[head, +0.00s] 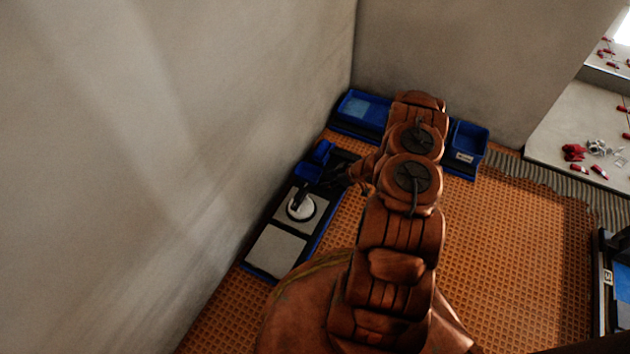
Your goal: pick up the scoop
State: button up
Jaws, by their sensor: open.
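My arm reaches across the middle of the head view, and my gripper (331,179) is at its far left end, small and dark. Its jaws are open beside a small blue object (317,158), which looks like the scoop. The blue object sits at the far end of the dark tray (260,271) along the wall. The gripper lies close to it, on its near right side; I cannot tell whether they touch. The scoop's handle cannot be made out against the dark gripper and tray.
The same tray holds a pale square tile (276,252) and a white round tool with a dark handle (301,207). Blue bins (364,108) (468,142) stand at the back wall. The left wall is close to the tray. Orange textured floor (520,240) is open at right.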

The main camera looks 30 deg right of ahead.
jog(key=shift+x, duration=0.75)
grip_shut()
